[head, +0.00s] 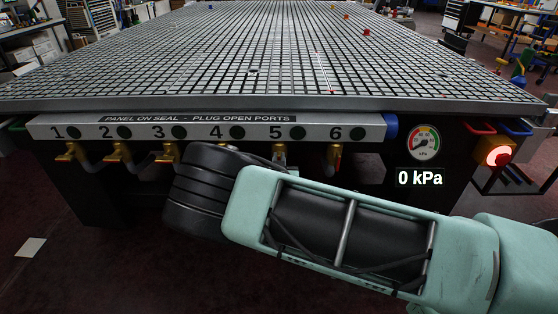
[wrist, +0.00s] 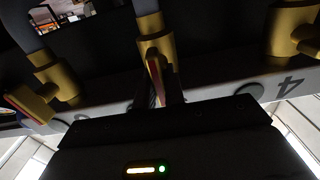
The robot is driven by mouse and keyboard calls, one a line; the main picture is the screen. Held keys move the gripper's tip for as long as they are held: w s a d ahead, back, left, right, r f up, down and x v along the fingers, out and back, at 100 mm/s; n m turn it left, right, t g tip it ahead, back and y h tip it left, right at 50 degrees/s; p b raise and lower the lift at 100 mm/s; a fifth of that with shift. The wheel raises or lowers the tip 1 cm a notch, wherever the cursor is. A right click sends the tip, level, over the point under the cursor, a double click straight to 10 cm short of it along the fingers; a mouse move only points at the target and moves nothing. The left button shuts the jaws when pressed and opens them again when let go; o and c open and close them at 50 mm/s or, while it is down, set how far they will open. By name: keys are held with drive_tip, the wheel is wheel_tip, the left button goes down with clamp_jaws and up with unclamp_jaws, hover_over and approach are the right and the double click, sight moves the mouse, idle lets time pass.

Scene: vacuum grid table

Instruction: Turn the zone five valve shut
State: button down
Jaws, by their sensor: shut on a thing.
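The zone five valve (head: 279,153) is a brass fitting under the number 5 on the panel's front rail; my arm hides its lower part in the head view. In the wrist view, its brass body (wrist: 155,44) is at top centre, with a red-edged lever (wrist: 155,78) below it, roughly in line with the pipe. My gripper (wrist: 160,98) is shut on that lever. The fingers are dark and partly lost in shadow. In the head view my forearm and wrist hide the fingers.
The grid table (head: 240,60) lies above the rail. A gauge (head: 424,142) stands above a display (head: 419,178) reading 0 kPa. A red button (head: 498,153) glows at right.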

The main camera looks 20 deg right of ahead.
drive_tip(key=shift+m, duration=0.4)
drive_tip(key=m+b, duration=0.1)
drive_tip(key=m, duration=0.2)
drive_tip(key=shift+d+f+m, duration=0.1)
drive_tip(key=shift+d+m, duration=0.05)
drive_tip(key=shift+m, duration=0.15)
drive_tip(key=m+b, duration=0.3)
drive_tip(key=m, duration=0.1)
drive_tip(key=shift+f+m, duration=0.15)
drive_tip(key=shift+m, duration=0.15)
drive_tip(key=shift+s+d+f+m+b, duration=0.1)
drive_tip(key=shift+m+b, duration=1.8)
drive_tip(key=shift+m, duration=0.3)
drive_tip(key=shift+s+f+m+b, duration=0.1)
drive_tip(key=shift+m+b, duration=1.75)
drive_tip(key=shift+m, duration=0.35)
drive_tip(key=shift+r, duration=0.1)
drive_tip(key=c, duration=1.5)
unclamp_jaws()
drive_tip(key=p+v, duration=0.1)
drive_tip(key=v, duration=1.6)
drive_tip(key=shift+s, duration=0.15)
